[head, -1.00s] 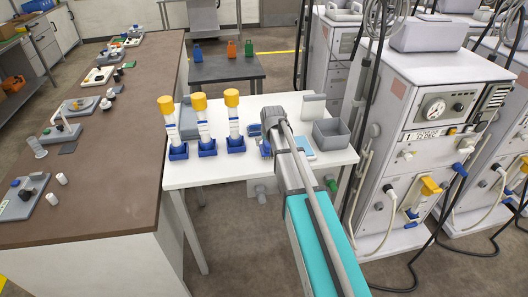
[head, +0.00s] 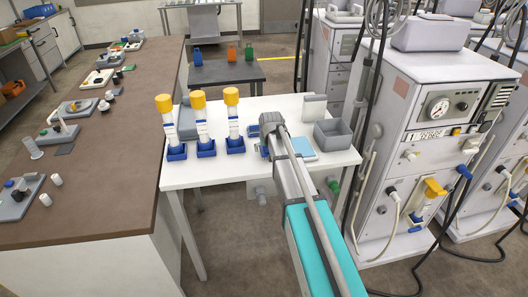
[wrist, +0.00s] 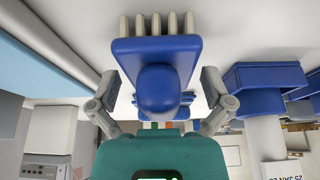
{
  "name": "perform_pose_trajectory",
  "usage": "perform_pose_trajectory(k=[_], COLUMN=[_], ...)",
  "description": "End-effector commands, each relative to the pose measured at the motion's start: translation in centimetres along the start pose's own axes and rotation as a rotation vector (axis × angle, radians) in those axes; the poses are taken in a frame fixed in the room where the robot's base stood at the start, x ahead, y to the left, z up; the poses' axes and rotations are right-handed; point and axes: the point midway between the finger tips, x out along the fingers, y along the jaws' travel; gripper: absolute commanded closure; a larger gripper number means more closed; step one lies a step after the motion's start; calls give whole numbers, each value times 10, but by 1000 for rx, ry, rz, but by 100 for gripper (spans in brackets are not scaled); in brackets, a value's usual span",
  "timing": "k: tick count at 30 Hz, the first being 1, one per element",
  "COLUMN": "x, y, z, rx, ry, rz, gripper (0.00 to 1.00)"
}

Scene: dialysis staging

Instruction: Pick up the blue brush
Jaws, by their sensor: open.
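The blue brush (wrist: 157,52) fills the middle of the wrist view, with a row of pale bristle tufts at its top edge and a rounded blue knob toward me. My gripper (wrist: 158,84) is open, with one finger on each side of the brush. A gap shows between each fingertip and the brush, so neither seems to press on it. In the head view my arm reaches over the white table (head: 225,176) and hides most of the brush and fingers. Only a bit of blue shows just left of my wrist.
Three yellow-capped tubes in blue holders (head: 206,149) stand left of my gripper. A blue holder (wrist: 265,77) shows close on the right in the wrist view. A grey bin (head: 333,136) and light-blue pad (head: 303,145) lie to the right. Dialysis machines (head: 440,130) stand farther right.

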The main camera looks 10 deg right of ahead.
Motion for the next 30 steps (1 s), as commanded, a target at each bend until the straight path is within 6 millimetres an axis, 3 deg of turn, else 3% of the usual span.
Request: perform_pose_trajectory(k=[7, 8, 19, 30], x=[0, 0, 0, -2], y=[0, 0, 0, 0], z=[0, 0, 0, -1], rx=[0, 0, 0, 0], ry=[0, 0, 0, 0], rz=[0, 0, 0, 0], gripper=[0, 4, 72, 72])
